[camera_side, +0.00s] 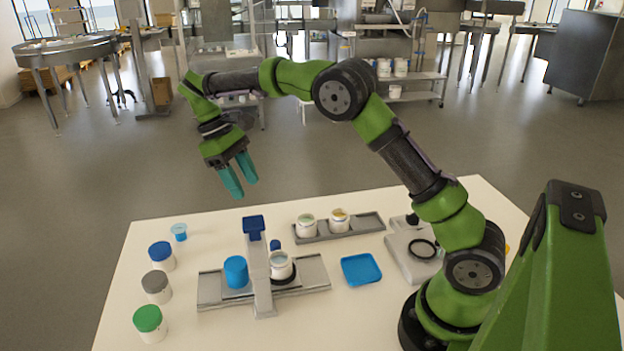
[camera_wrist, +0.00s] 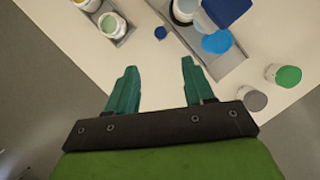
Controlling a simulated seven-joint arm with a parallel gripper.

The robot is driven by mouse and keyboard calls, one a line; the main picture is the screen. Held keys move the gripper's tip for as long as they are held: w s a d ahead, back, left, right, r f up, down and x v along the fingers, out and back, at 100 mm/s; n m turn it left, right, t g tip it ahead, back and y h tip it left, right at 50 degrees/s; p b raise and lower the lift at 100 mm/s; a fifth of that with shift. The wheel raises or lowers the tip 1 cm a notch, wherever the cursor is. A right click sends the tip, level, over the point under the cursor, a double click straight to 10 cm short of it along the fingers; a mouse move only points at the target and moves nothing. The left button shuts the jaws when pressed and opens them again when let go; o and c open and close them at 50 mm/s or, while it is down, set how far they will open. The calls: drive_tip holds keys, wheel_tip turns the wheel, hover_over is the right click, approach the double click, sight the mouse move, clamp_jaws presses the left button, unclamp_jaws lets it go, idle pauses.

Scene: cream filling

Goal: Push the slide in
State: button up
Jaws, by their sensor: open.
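The grey metal slide (camera_side: 313,270) lies across the base of the filling station on the white table. The station's grey upright (camera_side: 260,285) crosses over its middle and carries a blue square top (camera_side: 253,224). A blue cup (camera_side: 236,271) stands on the slide left of the upright, and a white jar (camera_side: 281,266) stands right of it. My gripper (camera_side: 242,187) hangs in the air above and behind the station, with teal fingers apart and nothing between them. In the wrist view my open gripper (camera_wrist: 158,75) shows below the blue top (camera_wrist: 226,10), which partly hides the slide.
A grey tray (camera_side: 370,223) with two open white jars stands behind right. A blue square dish (camera_side: 361,269) and a white scale-like device (camera_side: 412,250) are to the right. Blue-, grey- and green-lidded jars (camera_side: 149,320) line the left edge. A small blue knob (camera_side: 274,244) is near the upright.

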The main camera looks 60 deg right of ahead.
sight(274, 242)
drive_tip(key=x, duration=1.5)
drive_tip(key=shift+s+f, duration=0.1)
drive_tip(key=shift+f, duration=0.1)
drive_tip(key=shift+a, duration=0.1)
clamp_jaws()
